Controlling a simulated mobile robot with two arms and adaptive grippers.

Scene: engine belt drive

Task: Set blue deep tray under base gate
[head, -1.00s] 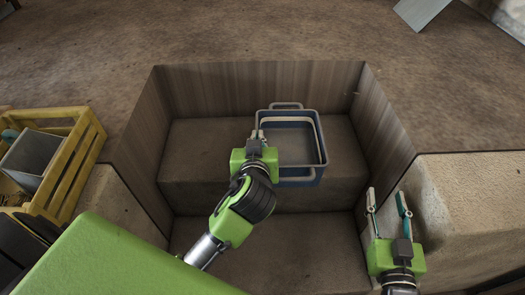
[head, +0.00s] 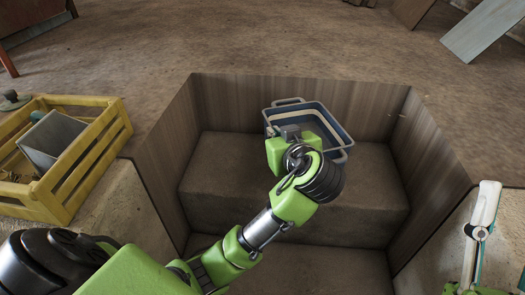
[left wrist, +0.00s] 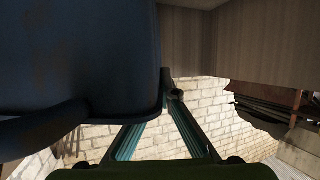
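The blue deep tray (head: 335,132), with a pale rim and loop handles, is inside the wood-walled recess, near its back wall. It looks turned and slightly tilted; whether its base touches the step is hidden. My left gripper (head: 286,131) is at the tray's left side, its fingers mostly hidden by my wrist. In the left wrist view the tray (left wrist: 75,60) fills the upper left. The left fingertips (left wrist: 168,95) close together at the tray's edge. My right gripper (head: 478,232) is at the far right, cut off and apart from the tray. I cannot identify the base gate.
The recess has a raised brown step (head: 240,180) with a lower floor in front. A yellow crate (head: 75,185) holding a grey bin stands at the left. A leaning grey panel (head: 485,35) is at the back right. The left wrist view shows a white brick wall (left wrist: 210,120).

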